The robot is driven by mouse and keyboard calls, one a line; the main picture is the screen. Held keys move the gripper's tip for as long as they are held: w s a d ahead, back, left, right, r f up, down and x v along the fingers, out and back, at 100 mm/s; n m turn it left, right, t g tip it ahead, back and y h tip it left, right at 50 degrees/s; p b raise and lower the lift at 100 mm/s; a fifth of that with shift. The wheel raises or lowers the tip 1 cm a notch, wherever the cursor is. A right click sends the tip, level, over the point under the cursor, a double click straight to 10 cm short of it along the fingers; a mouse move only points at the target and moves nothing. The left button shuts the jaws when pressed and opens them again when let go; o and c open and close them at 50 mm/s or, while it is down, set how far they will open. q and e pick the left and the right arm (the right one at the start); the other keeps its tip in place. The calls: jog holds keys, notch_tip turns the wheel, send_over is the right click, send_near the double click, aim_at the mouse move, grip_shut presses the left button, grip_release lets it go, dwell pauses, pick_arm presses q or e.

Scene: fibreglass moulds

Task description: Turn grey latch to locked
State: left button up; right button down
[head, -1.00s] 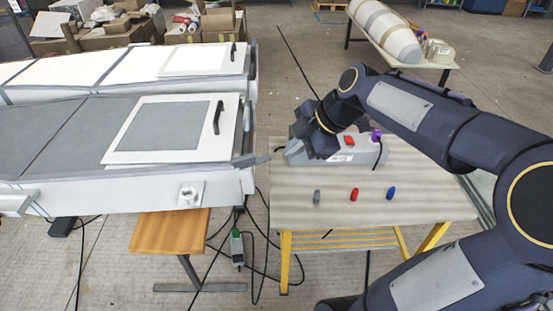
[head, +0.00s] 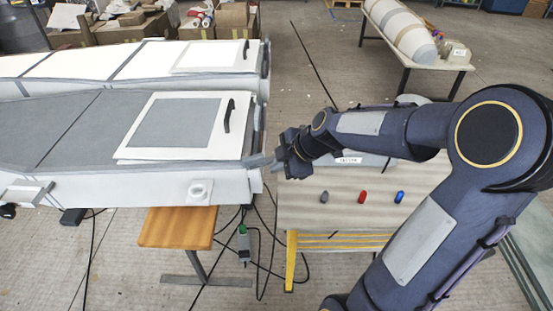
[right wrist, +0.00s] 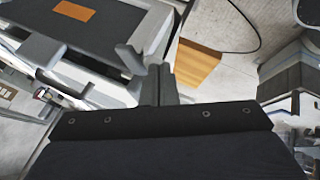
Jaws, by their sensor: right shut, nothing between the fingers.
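The grey latch (head: 258,160) is a short grey bar at the right end of the near mould (head: 225,187), at the height of its upper edge. My right gripper (head: 281,160) is shut and empty at the latch's right end. Whether they touch cannot be told in the head view. In the right wrist view the shut fingers (right wrist: 160,84) point away from the camera, and a grey upright piece that looks like the latch (right wrist: 130,58) stands just left of their tips. My left gripper is in neither view.
A worktable (head: 300,215) at right holds small grey (head: 324,197), red (head: 362,196) and blue (head: 399,197) pieces. A grey case (head: 349,160) is partly hidden behind my right arm.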

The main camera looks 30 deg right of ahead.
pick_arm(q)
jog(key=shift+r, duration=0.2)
pick_arm(e)
jog(key=shift+w, duration=0.45)
